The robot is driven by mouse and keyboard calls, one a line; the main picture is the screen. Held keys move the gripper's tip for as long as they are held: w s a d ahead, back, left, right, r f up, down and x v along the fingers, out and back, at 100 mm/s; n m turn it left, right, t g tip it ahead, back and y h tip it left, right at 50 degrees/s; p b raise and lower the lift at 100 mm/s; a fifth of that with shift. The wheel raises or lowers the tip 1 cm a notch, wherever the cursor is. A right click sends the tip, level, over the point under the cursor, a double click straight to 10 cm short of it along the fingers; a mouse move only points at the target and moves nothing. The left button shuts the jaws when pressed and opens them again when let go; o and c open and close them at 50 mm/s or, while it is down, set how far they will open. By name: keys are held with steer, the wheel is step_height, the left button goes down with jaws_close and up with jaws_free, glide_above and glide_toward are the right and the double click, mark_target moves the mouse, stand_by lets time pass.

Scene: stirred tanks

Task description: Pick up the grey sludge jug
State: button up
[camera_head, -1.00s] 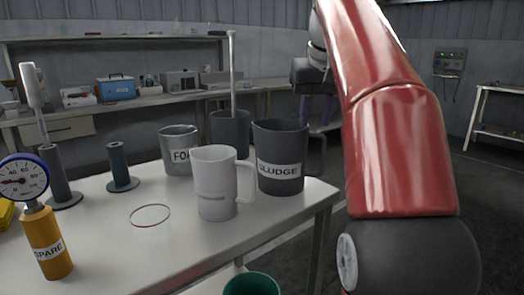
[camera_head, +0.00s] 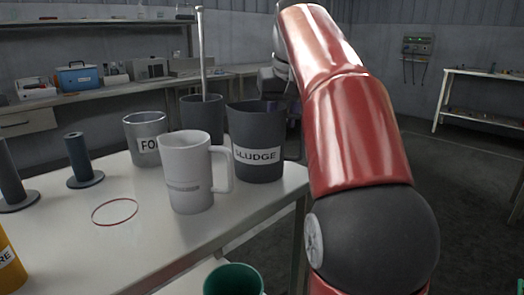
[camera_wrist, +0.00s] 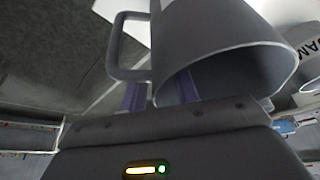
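The grey sludge jug (camera_head: 258,135), labelled "SLUDGE", stands upright near the right end of the table. Its handle is at its right side, partly hidden by my arm. In the wrist view a grey jug (camera_wrist: 220,45) fills the upper right, its rim towards me and its handle at the left. My gripper (camera_wrist: 160,92) shows two purple fingers with a gap between them, close to the handle and rim. The finger ends are partly hidden by the jug, and I see no clear contact. In the head view my gripper is mostly hidden behind the jug and arm.
A light mug (camera_head: 187,170) stands just in front of the jug. A "FOAM" jug (camera_head: 144,130) and a dark vessel with a rod (camera_head: 202,118) stand to its left and behind. A green container (camera_head: 234,281) is below the table's front edge. Dark spindles (camera_head: 83,160) stand further left.

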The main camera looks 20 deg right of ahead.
steer(key=shift+c, duration=0.3)
jaws_close()
stand_by(1.2)
